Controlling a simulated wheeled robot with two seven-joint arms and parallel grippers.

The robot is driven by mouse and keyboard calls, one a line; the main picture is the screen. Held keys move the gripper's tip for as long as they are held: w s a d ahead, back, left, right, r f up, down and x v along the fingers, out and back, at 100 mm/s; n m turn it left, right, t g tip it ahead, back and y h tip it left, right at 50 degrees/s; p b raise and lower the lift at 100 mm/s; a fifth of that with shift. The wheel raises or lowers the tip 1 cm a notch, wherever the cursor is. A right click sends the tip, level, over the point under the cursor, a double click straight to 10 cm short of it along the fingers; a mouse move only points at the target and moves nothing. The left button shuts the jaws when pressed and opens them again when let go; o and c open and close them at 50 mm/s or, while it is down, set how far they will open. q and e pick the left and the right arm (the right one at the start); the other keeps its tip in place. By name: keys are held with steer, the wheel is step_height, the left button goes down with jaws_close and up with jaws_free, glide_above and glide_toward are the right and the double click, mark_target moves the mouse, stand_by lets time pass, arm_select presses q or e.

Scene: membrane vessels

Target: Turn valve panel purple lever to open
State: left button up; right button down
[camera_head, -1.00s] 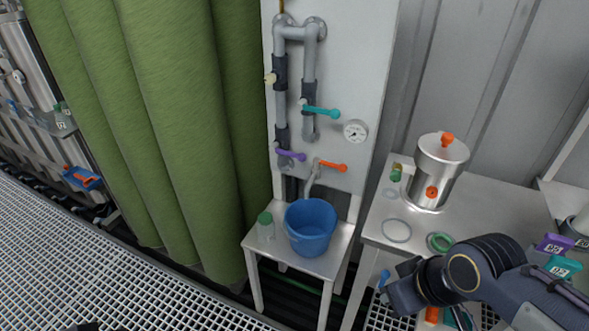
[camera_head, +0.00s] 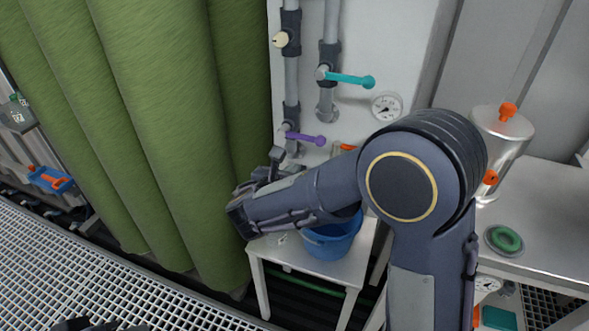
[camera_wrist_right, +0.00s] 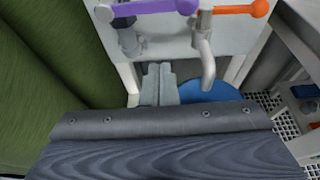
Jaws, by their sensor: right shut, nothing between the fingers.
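The purple lever (camera_head: 303,137) sits on a grey pipe of the pale valve panel (camera_head: 360,60) and points right, about level. It also shows at the top of the right wrist view (camera_wrist_right: 150,6). My right gripper (camera_head: 275,158) is below and left of the lever, apart from it. In the right wrist view its fingers (camera_wrist_right: 159,72) are together and empty, pointing at the panel below the lever. A dark sliver at the bottom left of the head view may be my left gripper (camera_head: 75,325); its jaws cannot be made out.
A teal lever (camera_head: 348,79) and a gauge (camera_head: 386,107) are above. An orange lever (camera_wrist_right: 235,10) is right of the purple one, over a spout. A blue bucket (camera_head: 330,240) stands on a small table (camera_head: 275,250) below. A green curtain (camera_head: 170,120) hangs close at left.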

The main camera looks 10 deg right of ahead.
mark_target(301, 137)
steer(key=x, duration=0.8)
steer(key=shift+s+a+r+p, duration=0.1)
steer(key=shift+s+r+p, duration=0.1)
steer(key=shift+r, duration=0.85)
steer(key=shift+s+a+r+p, duration=0.1)
steer(key=shift+r+p, duration=0.1)
steer(key=shift+r, duration=0.85)
